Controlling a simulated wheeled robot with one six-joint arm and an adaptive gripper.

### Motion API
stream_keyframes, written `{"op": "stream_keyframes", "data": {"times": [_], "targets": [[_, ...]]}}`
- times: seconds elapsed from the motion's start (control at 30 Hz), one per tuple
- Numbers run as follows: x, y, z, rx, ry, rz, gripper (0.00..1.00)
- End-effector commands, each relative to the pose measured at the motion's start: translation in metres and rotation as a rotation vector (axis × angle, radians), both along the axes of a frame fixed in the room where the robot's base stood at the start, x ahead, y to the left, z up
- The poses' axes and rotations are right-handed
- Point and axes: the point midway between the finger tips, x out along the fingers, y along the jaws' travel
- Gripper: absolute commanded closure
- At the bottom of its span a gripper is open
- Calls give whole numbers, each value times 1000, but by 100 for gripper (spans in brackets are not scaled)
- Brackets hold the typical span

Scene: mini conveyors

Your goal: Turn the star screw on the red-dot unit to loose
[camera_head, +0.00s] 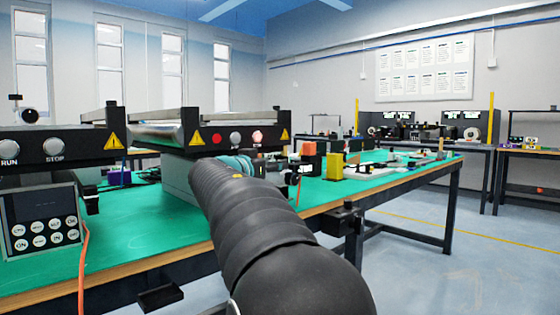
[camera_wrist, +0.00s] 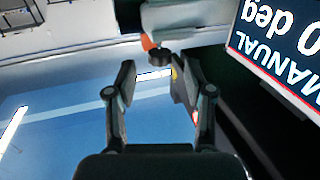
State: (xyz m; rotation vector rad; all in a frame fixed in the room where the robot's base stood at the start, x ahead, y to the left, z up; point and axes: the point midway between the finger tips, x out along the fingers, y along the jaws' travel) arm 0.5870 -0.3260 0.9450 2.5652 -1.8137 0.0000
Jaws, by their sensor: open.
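In the wrist view a small dark lobed knob (camera_wrist: 159,56), which looks like a star screw, sits below a pale grey body (camera_wrist: 185,18) with an orange piece beside it. My gripper (camera_wrist: 155,78) is open, and the knob lies just beyond and between its fingertips, with no contact visible. In the head view a dark conveyor front panel (camera_head: 205,138) carries a red dot, a grey button and a pinkish knob. My arm hides my gripper and whatever is in front of it there. I cannot tell which unit the knob belongs to.
A display reading MANUAL and 0 deg (camera_wrist: 285,45) shows upside down near the right finger. A second conveyor panel with RUN and STOP (camera_head: 40,148) and a keypad box (camera_head: 42,218) stand left. Orange and yellow blocks (camera_head: 334,166) are on the green table (camera_head: 130,225).

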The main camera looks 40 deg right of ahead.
Motion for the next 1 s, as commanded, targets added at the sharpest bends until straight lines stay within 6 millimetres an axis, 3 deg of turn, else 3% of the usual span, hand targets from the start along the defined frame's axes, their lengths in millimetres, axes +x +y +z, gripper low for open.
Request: {"op": "stream_keyframes", "data": {"times": [0.1, 0.3, 0.67, 0.9, 1.0], "targets": [[6, -19, 0, 1, 1, -3, 47], [13, -37, 0, 0, 0, -1, 47], [14, -41, 0, 0, 0, 1, 47], [14, -40, 0, 0, 0, 1, 100], [14, -40, 0, 0, 0, 1, 100]]}}
